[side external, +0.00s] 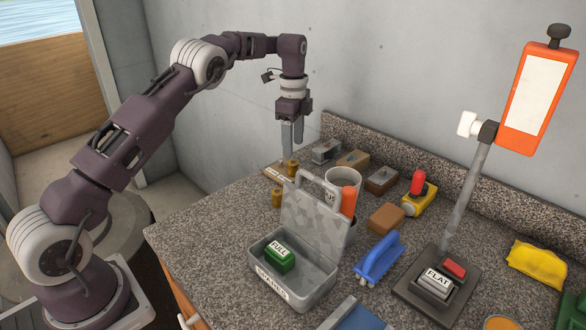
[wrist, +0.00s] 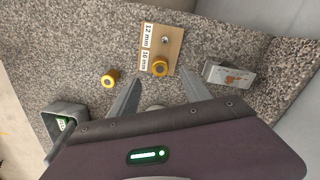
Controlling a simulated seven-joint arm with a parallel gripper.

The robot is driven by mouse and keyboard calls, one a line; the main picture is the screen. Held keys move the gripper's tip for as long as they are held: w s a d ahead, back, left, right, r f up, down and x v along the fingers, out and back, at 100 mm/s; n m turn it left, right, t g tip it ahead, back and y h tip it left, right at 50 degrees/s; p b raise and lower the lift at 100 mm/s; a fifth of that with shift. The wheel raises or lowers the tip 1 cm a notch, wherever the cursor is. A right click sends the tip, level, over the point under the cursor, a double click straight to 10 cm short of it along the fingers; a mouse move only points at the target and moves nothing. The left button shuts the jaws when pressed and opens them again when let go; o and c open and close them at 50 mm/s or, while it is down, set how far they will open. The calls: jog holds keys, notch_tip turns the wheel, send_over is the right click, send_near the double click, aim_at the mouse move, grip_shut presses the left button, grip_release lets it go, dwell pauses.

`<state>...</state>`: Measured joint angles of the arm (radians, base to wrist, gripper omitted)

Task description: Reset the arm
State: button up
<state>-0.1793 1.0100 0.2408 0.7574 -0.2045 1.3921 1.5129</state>
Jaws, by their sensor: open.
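My gripper (side external: 292,138) hangs fingers-down above the back left part of the speckled counter. Its fingers are apart with nothing between them, as the wrist view also shows (wrist: 161,78). A second yellow piece (wrist: 110,78) stands on the bare counter beside the board. The fingers appear clear of both pieces.
An open grey case (side external: 318,270) holds a green FUEL block (side external: 280,260). Behind it are a white mug (side external: 343,178), several small blocks and a red-and-yellow item (side external: 416,196). A blue-handled brush (side external: 379,259) and an orange-panelled stand (side external: 465,200) are to the right. Walls bound the back.

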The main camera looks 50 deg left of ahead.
jog(key=s+d+r+n+t, duration=0.1)
jog(key=s+d+r+n, duration=0.25)
jog(key=s+r, duration=0.45)
jog(key=s+d+r+n+t, duration=0.25)
jog(key=s+d+r, duration=0.2)
jog(key=r, duration=0.45)
jog(key=s+d+r+n, duration=0.1)
jog(key=s+d+n, duration=0.1)
jog(key=s, duration=0.4)
jog(key=s+d+r+n, duration=0.1)
jog(key=s+d+r, duration=0.1)
jog(key=s, duration=0.5)
jog(key=s+d+f+n+t, duration=0.2)
jog(key=s+f+n, duration=0.2)
jog(key=s, duration=1)
notch_tip(320, 180, down, 2)
jog(key=shift+f, duration=0.2)
